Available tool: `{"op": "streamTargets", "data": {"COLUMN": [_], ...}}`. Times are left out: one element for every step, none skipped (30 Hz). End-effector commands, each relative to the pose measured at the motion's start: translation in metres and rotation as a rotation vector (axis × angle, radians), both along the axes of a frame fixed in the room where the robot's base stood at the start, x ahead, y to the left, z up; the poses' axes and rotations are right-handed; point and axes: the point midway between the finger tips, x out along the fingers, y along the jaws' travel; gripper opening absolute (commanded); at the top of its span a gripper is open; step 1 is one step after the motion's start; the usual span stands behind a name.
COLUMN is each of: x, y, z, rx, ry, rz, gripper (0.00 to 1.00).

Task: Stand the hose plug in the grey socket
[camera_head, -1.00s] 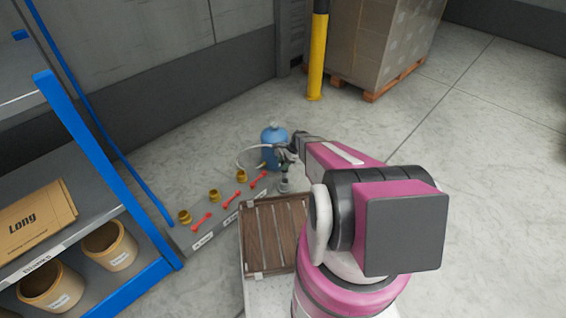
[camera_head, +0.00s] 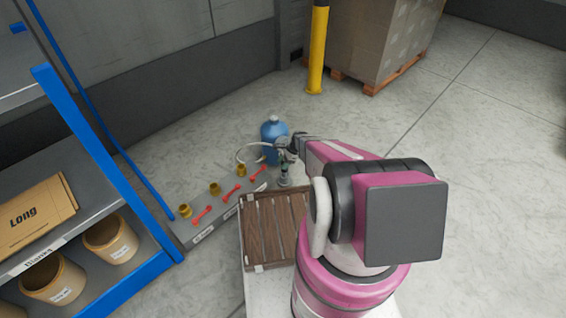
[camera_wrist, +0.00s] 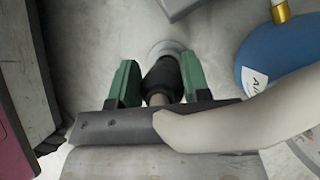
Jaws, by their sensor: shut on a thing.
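My gripper (camera_wrist: 157,85) is shut on the hose plug (camera_wrist: 162,75). The plug is a dark, round-bodied piece between the green fingers in the wrist view. A pale hose (camera_wrist: 225,118) curves away from it to the right. In the head view the hose (camera_head: 241,152) loops left of my gripper (camera_head: 284,156), near the blue bottle. The grey socket (camera_head: 284,181) stands just below my gripper. In the wrist view a pale round rim (camera_wrist: 168,47) shows just beyond the plug's end. I cannot tell whether the plug touches it.
A blue bottle (camera_head: 272,143) stands close behind my gripper. A grey rail (camera_head: 222,220) with brass fittings and red handles runs to the left. A brown slatted tray (camera_head: 270,232) lies in front. Blue-framed shelving (camera_head: 100,150) is at left.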

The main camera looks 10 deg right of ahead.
Motion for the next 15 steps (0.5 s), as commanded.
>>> {"op": "streamTargets", "data": {"x": [0.001,0.001,0.001,0.001,0.001,0.001,0.001,0.001,0.0,0.0,0.0,0.0,0.0,0.0,0.0], "y": [0.0,0.0,0.0,0.0,0.0,0.0,0.0,0.0,0.0,0.0,0.0,0.0,0.0,0.0,0.0], "z": [-0.003,-0.005,-0.007,-0.008,-0.01,-0.012,-0.013,-0.014,-0.016,-0.017,-0.018,-0.019,-0.02,-0.021,-0.022], "rx": [0.0,0.0,0.0,0.0,0.0,0.0,0.0,0.0,0.0,0.0,0.0,0.0,0.0,0.0,0.0], "ry": [0.0,0.0,0.0,0.0,0.0,0.0,0.0,0.0,0.0,0.001,0.001,0.001,0.001,0.001,0.001], "rz": [0.0,0.0,0.0,0.0,0.0,0.0,0.0,0.0,0.0,-0.001,-0.001,-0.001,-0.001,-0.001,-0.001], "gripper": [0.14,0.14,0.14,0.14,0.14,0.14,0.14,0.14,0.14,0.14,0.14,0.14,0.14,0.14,0.14]}}
